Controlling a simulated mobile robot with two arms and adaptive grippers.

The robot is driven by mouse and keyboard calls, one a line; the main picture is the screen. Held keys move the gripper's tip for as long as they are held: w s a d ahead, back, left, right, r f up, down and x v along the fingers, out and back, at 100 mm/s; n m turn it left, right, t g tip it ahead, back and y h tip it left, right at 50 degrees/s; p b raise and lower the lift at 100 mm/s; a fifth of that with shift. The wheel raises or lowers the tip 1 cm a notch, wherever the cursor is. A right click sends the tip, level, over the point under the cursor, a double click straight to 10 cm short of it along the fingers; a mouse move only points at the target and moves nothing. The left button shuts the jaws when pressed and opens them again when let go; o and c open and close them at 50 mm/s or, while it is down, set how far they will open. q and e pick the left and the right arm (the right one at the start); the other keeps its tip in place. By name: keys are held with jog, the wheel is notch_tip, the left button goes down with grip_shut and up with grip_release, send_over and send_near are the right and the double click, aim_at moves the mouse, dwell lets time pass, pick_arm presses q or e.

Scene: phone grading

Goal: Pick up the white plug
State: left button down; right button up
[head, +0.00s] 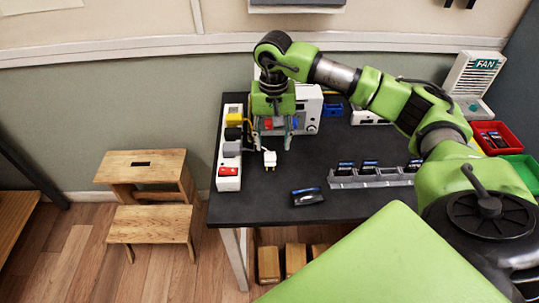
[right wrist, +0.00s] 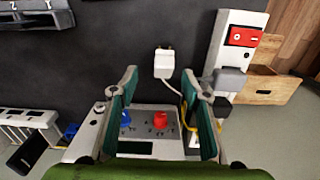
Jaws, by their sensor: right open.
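The white plug (head: 269,158) lies on the dark table with its cord running back behind it. It also shows in the right wrist view (right wrist: 164,64), just ahead of the space between my fingertips. My right gripper (head: 273,139) points down over the table near the plug, open and empty. Its two green fingers (right wrist: 159,76) stand wide apart in the right wrist view, one to each side of the plug's line. The fingers do not appear to touch the plug. My left gripper is not in view.
A white power strip (head: 229,184) with a red switch and several plugs stands close left of the plug. A white device (head: 309,112) with red and blue knobs is behind my gripper. A dark phone (head: 307,197) and a grey rack (head: 372,181) lie to the right.

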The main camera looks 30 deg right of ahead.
aim_at(270, 154)
jog(key=shift+f, duration=0.75)
jog(key=shift+w+f, duration=0.15)
jog(key=shift+f, duration=0.2)
jog(key=shift+a+f+p, duration=0.25)
jog(key=shift+f+p, duration=0.45)
jog(key=shift+f, duration=0.45)
notch_tip(270, 154, down, 2)
jog(key=shift+w+f, duration=0.1)
jog(key=shift+f, duration=0.4)
jog(key=shift+c, duration=0.4)
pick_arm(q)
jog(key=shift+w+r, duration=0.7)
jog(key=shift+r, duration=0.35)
pick_arm(e)
grip_shut()
